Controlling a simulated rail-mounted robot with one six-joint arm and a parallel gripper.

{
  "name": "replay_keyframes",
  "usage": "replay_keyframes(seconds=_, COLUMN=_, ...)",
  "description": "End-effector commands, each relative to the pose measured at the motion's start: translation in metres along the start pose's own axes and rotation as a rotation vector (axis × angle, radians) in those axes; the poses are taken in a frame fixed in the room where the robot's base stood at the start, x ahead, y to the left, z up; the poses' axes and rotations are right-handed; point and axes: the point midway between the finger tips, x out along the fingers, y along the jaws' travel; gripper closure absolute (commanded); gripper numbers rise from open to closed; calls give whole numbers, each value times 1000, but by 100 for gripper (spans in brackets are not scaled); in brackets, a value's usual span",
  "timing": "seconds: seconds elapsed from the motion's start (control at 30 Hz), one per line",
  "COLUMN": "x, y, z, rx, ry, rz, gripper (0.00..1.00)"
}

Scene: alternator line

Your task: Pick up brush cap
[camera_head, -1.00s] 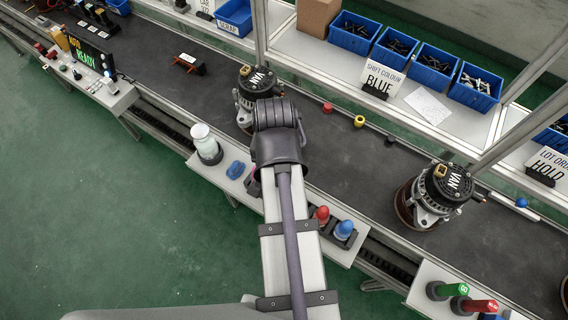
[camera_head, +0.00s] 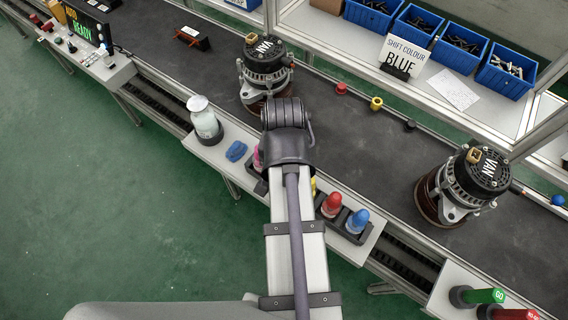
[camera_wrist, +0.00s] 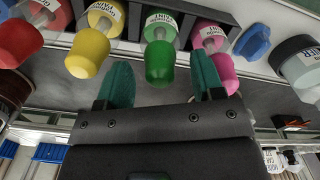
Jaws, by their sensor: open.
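No part in view is labelled brush cap. Several bottles with coloured tops stand in a dark rack on the front shelf. In the wrist view they are a red one (camera_wrist: 18,42), a yellow one (camera_wrist: 88,52), a green one (camera_wrist: 160,62) and a pink one (camera_wrist: 222,68). The head view shows a red one (camera_head: 332,204) and a blue one (camera_head: 357,221).
Two alternators (camera_head: 265,65) (camera_head: 478,172) marked VAN stand on the dark belt (camera_head: 365,150). A sign (camera_head: 405,55) reads SHIFT COLOUR BLUE. Blue bins (camera_head: 505,78) line the back.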

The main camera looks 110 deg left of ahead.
Motion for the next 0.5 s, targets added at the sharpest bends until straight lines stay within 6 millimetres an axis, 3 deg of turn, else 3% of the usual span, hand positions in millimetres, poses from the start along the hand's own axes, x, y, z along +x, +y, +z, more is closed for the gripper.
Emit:
replay_keyframes(seconds=0.07, x=-1, y=0, z=0, rx=0, ry=0, rz=0, gripper=43)
replay_keyframes(seconds=0.5, x=-1, y=0, z=0, rx=0, ry=0, rz=0, gripper=85)
